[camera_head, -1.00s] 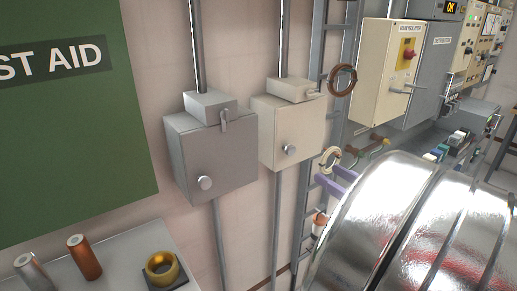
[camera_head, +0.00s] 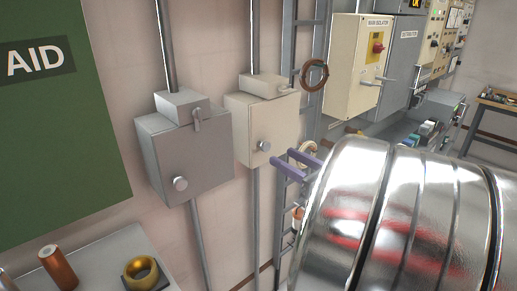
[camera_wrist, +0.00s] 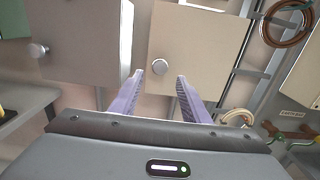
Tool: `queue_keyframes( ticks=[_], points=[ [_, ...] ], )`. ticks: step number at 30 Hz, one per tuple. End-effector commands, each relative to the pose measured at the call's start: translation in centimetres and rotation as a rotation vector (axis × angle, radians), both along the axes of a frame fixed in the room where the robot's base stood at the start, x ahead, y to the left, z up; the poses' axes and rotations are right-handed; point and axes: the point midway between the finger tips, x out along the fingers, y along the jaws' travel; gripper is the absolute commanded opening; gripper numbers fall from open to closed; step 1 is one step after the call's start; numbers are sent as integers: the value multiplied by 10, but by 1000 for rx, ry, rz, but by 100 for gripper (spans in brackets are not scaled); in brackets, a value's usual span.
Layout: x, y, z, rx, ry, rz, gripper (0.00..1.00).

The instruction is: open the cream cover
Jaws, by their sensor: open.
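The cream cover (camera_head: 272,128) is the front of a small wall box with a round silver knob (camera_head: 264,146) low on its face. It looks shut. My gripper (camera_wrist: 170,78) is open and empty, with two purple fingers. In the head view my gripper (camera_head: 292,158) is right of and below the knob, apart from it as far as I can tell.
A grey box (camera_head: 190,155) with its own knob hangs just left of the cream one. A ladder rack (camera_head: 308,60) with a brown cable coil (camera_head: 314,75) stands to the right. A cream isolator cabinet (camera_head: 350,60) is farther right. A bench (camera_head: 105,265) is at lower left.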

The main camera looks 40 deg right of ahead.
Motion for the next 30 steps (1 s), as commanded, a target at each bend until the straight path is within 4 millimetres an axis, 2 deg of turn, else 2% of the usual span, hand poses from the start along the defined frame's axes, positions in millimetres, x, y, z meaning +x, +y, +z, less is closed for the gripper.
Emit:
queue_keyframes(
  ticks=[15, 20, 28, 30],
  points=[
    [60, 3, 0, 1, 0, 3, 42],
    [67, 3, 0, 1, 0, 2, 42],
    [68, 3, 0, 1, 0, 2, 42],
    [68, 3, 0, 1, 0, 2, 39]
  ],
)
